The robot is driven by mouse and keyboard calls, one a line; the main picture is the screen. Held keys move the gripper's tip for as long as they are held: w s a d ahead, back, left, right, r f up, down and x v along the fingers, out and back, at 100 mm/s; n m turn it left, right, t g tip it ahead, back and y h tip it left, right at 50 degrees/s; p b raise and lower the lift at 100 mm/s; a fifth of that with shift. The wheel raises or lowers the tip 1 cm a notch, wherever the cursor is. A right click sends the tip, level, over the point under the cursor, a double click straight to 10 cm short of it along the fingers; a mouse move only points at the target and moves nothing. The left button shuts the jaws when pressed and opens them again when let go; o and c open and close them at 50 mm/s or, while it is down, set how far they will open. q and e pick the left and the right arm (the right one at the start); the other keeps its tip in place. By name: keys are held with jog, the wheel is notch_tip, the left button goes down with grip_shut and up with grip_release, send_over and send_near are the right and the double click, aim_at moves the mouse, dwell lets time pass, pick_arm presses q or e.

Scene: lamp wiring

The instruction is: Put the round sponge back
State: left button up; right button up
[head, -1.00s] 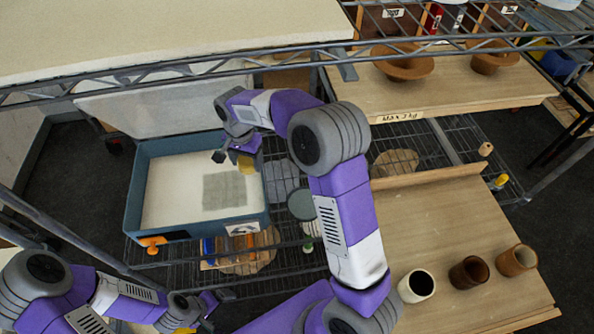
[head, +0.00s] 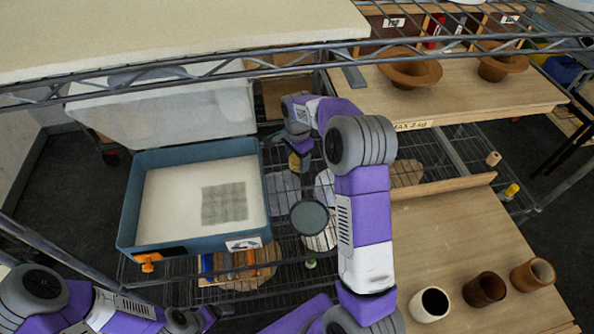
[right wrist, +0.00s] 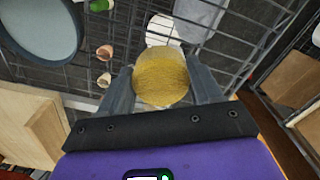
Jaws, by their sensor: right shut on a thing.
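The round sponge (right wrist: 161,78) is yellow and sits between the two fingers of my right gripper (right wrist: 160,88) in the right wrist view. The gripper is shut on it and holds it above the wire shelf. In the head view the sponge (head: 294,162) shows small at the right gripper (head: 298,165), to the right of the blue tub. My left gripper (head: 208,316) is low at the left bottom of the head view; its fingers are too small and partly hidden to tell their state.
A blue tub (head: 128,222) with pale content and a grey square patch stands on the wire shelf. A round grey-green dish (head: 309,217) lies right of it. Several cups stand on the wooden board (head: 450,235). Metal shelf rails cross above.

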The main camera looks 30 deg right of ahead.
aim_at(297, 177)
jog(key=shift+f+b, duration=0.35)
jog(key=shift+f, duration=2.3)
jog(key=shift+f, duration=0.1)
jog(key=o, duration=0.9)
jog(key=shift+f, duration=0.1)
jog(key=shift+o, duration=0.2)
jog(key=shift+r, duration=0.3)
notch_tip(297, 177, up, 12)
jog(key=shift+f+p, duration=0.1)
jog(key=shift+p, duration=0.8)
